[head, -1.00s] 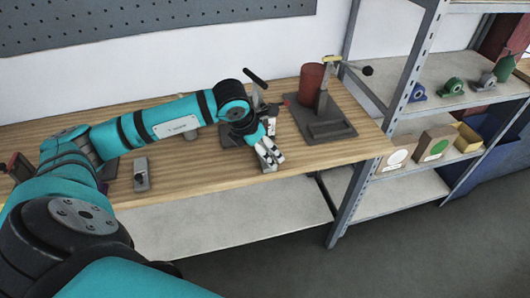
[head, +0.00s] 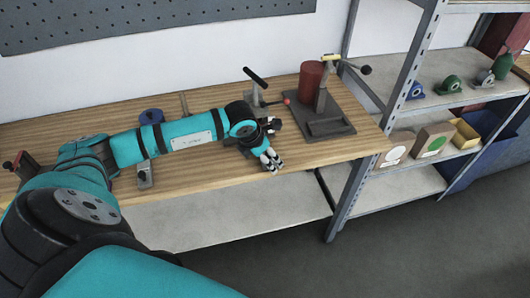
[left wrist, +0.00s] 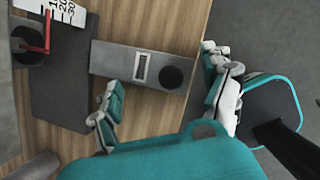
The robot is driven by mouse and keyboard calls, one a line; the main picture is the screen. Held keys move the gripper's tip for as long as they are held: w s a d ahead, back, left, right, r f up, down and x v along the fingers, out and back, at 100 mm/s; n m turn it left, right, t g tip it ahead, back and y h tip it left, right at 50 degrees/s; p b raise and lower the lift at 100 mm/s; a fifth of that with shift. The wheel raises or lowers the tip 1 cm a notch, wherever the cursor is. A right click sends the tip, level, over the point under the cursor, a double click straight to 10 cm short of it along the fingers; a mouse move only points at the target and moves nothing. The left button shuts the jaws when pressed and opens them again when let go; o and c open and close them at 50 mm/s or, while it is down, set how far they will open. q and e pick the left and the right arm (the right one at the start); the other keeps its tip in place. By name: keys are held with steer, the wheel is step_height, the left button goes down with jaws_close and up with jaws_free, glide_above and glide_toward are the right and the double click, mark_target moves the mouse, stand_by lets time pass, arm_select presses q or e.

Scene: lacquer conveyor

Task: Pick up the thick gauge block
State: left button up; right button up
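A grey rectangular block (left wrist: 118,65) with a slot and a black round spot lies on the wooden bench by its front edge in the left wrist view. I cannot tell for sure that it is the thick gauge block. My left gripper (left wrist: 162,92) is open, its fingers apart toward the two ends of this block, with no contact visible. In the head view my left gripper (head: 272,164) is low over the bench's front edge and hides the block. Another grey block (head: 144,174) with a dark knob lies farther left, partly behind my arm. My right gripper is not in view.
A dark fixture plate (head: 330,126) with a clamp and a red cylinder (head: 311,80) stand at the bench's right end. A black-handled clamp (head: 256,80) stands behind my gripper. A shelf (head: 455,95) holds bearing housings and boxes.

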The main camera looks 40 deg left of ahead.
arm_select(q)
steer(key=shift+s+d, duration=0.1)
steer(key=shift+s, duration=0.1)
steer(key=c, duration=1.1)
